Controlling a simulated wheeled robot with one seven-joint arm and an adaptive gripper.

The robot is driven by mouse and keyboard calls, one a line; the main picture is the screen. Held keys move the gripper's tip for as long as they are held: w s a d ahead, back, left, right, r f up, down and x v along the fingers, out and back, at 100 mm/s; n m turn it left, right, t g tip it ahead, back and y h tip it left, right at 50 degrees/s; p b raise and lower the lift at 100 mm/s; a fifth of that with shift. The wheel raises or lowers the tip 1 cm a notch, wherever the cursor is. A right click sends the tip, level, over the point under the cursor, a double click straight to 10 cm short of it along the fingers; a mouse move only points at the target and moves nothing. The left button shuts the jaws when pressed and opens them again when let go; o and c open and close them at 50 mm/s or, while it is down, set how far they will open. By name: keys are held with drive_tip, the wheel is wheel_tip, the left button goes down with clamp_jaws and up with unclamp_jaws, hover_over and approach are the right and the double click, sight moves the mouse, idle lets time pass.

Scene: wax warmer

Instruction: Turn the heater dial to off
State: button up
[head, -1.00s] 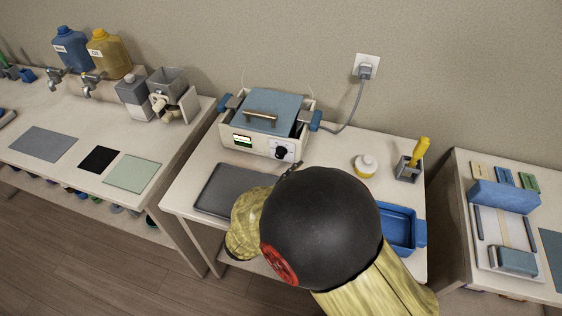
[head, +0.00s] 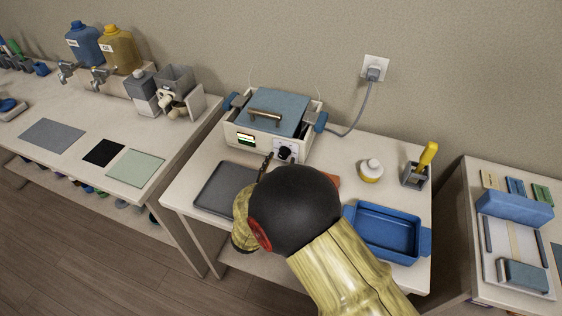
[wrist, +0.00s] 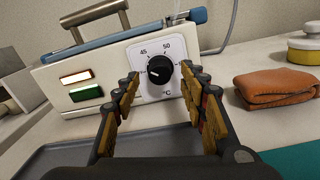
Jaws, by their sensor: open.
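The wax warmer (head: 268,122) is a cream box with a blue lid and brass handle at the back of the middle table. Its black heater dial (wrist: 159,69) sits on a white plate marked 45, 50 and °C; it also shows in the head view (head: 284,153). The dial's white pointer is turned toward the lower left. In the head view my arm hides most of the gripper.
A dark grey tray (head: 212,190) lies in front of the warmer. An orange-brown folded cloth (wrist: 279,87) lies right of the gripper. A white and yellow jar (head: 370,170), a blue tray (head: 386,234) and a cup with a yellow-handled tool (head: 416,174) stand to the right.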

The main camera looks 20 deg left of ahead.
drive_tip(key=shift+w, duration=0.85)
drive_tip(key=shift+c, duration=1.3)
drive_tip(key=c, duration=0.7)
clamp_jaws()
